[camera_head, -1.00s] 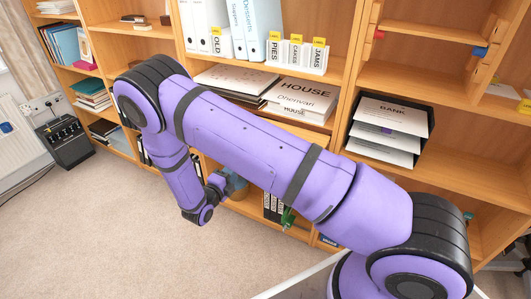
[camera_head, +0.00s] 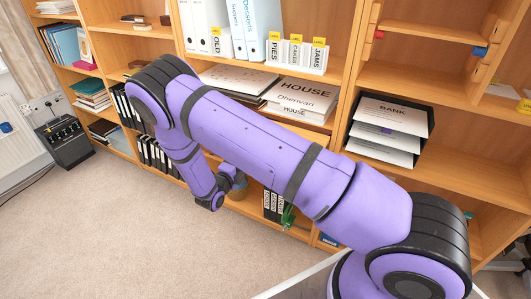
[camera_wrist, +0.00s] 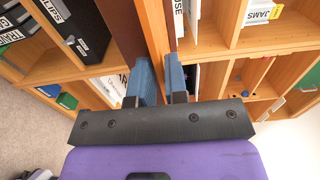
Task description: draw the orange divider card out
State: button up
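In the wrist view my gripper (camera_wrist: 161,82) shows two blue fingers with a narrow gap between them. A wooden upright and a dark brown panel (camera_wrist: 124,30) lie beyond the fingers; I cannot tell whether anything is between the tips. I cannot make out an orange divider card for certain against the similarly coloured wood. White cards with yellow tabs reading PIES (camera_head: 274,48), CAKES and JAMS (camera_head: 319,54) stand in a white holder on a shelf.
A wooden bookcase (camera_head: 345,90) fills the back. It holds white binders (camera_head: 203,28), a HOUSE box (camera_head: 302,96) and a black tray labelled BANK (camera_head: 388,128). Black files (camera_wrist: 78,28) are close on the left in the wrist view. Carpet (camera_head: 100,230) is clear at front left.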

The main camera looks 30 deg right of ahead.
grip_shut()
jog(key=shift+r, duration=0.4)
dwell(0.4)
